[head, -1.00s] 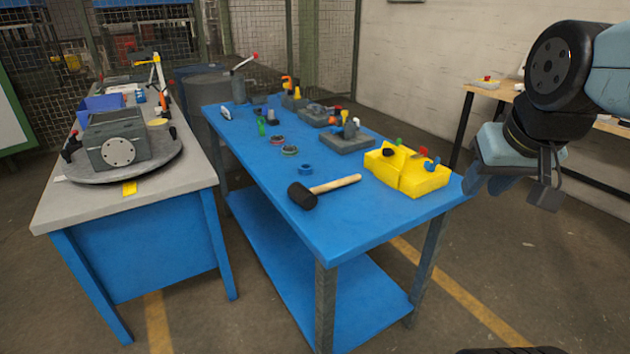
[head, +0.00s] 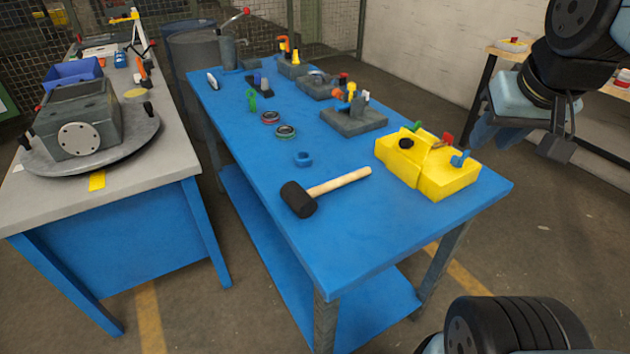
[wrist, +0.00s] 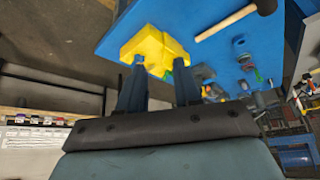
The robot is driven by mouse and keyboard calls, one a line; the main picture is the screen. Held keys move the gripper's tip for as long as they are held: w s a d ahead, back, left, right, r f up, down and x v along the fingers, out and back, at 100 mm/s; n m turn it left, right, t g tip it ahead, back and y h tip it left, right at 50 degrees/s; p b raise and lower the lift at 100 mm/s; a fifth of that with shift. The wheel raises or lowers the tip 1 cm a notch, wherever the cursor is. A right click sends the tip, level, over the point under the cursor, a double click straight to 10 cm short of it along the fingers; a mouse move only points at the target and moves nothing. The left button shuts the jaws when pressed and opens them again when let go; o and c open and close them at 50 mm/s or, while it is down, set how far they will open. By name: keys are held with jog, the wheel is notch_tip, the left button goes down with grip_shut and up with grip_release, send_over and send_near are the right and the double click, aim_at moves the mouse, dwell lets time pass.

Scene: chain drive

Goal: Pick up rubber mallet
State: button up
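The rubber mallet (head: 338,183) lies on the blue workbench (head: 375,230), with its black head (head: 299,199) to the left and its pale wooden handle pointing right and back. In the wrist view the mallet's handle (wrist: 226,22) shows at the top, with its head partly cut off by the frame edge. My gripper (head: 517,148) is in the air at the upper right, right of the bench and well away from the mallet. In the wrist view my gripper (wrist: 159,68) has its two dark fingers apart and nothing between them.
A yellow block holder (head: 428,165) stands on the bench right of the mallet. Several tools and fixtures stand farther back. A grey table (head: 150,180) stands to the left. The bench's front corner is clear.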

jog(key=m+g+y, duration=0.1)
jog(key=m+g, duration=0.3)
jog(key=m, duration=0.7)
send_over(348, 176)
jog(key=s, duration=0.2)
jog(key=f, duration=2.4)
jog(key=shift+w+d, duration=0.1)
jog(key=shift+w, duration=0.15)
jog(key=shift+w+f, duration=0.25)
jog(key=shift+f, duration=0.6)
jog(key=shift+w+f, duration=0.2)
jog(key=shift+f, duration=0.65)
jog(key=shift+w+f, duration=0.25)
jog(key=shift+f, duration=0.6)
jog(key=shift+c, duration=0.4)
grip_shut()
